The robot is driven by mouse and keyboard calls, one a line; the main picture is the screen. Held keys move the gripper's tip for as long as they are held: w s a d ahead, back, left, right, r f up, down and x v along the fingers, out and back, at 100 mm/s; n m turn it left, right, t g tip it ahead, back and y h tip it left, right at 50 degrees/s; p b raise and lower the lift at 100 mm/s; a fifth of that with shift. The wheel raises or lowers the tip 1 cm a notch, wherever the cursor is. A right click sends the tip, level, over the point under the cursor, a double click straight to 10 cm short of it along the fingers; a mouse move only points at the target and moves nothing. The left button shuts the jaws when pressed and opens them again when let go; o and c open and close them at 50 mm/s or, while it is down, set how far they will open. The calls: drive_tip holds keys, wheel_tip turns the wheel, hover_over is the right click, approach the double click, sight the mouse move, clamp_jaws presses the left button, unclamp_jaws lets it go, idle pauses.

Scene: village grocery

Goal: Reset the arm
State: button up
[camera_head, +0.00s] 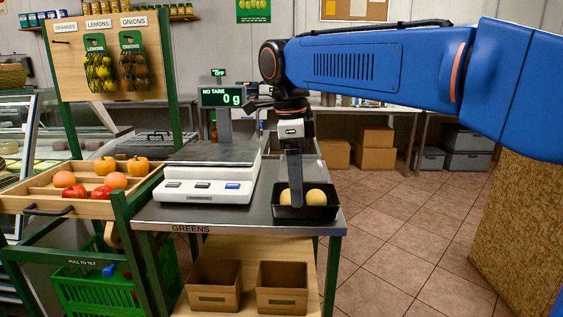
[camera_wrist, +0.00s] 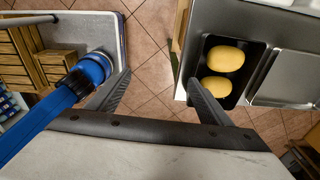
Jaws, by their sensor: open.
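My blue arm reaches in from the right in the head view. My gripper (camera_head: 293,190) points down at the black tray (camera_head: 306,213), and a finger overlaps the tray in the picture. The tray sits at the front right corner of the steel-topped table and holds two round yellow items (camera_head: 316,197). In the wrist view my gripper (camera_wrist: 158,88) is open, with only floor showing between its fingers. The tray (camera_wrist: 208,88) and its two yellow items (camera_wrist: 222,57) lie at upper right, beside the right finger. I cannot tell the finger's height above the tray.
A scale (camera_head: 205,190) stands left of the tray; its display (camera_head: 222,97) reads NO TARE, 0 g. A wooden bin (camera_head: 75,207) of fruit and peppers is at left, below a board with net bags. Open tiled floor (camera_head: 400,235) lies right of the table.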

drive_tip(key=s+d+f+n+t, duration=0.1)
drive_tip(key=s+d+f+n, duration=0.15)
drive_tip(key=d, duration=0.25)
drive_tip(key=s+d+f+n, duration=0.1)
drive_tip(key=s+d+n, duration=0.15)
drive_tip(key=d, duration=0.25)
drive_tip(key=s+d+f+n+t+y, duration=0.1)
drive_tip(key=s+d+f+n+t, duration=0.2)
drive_tip(key=s+d+f+n, duration=1.1)
drive_tip(key=shift+s+d+f+t, duration=0.4)
drive_tip(key=shift+s+d+f, duration=0.35)
drive_tip(key=shift+f, duration=1.4)
drive_tip(key=shift+w, duration=0.1)
drive_tip(key=shift+c, duration=0.2)
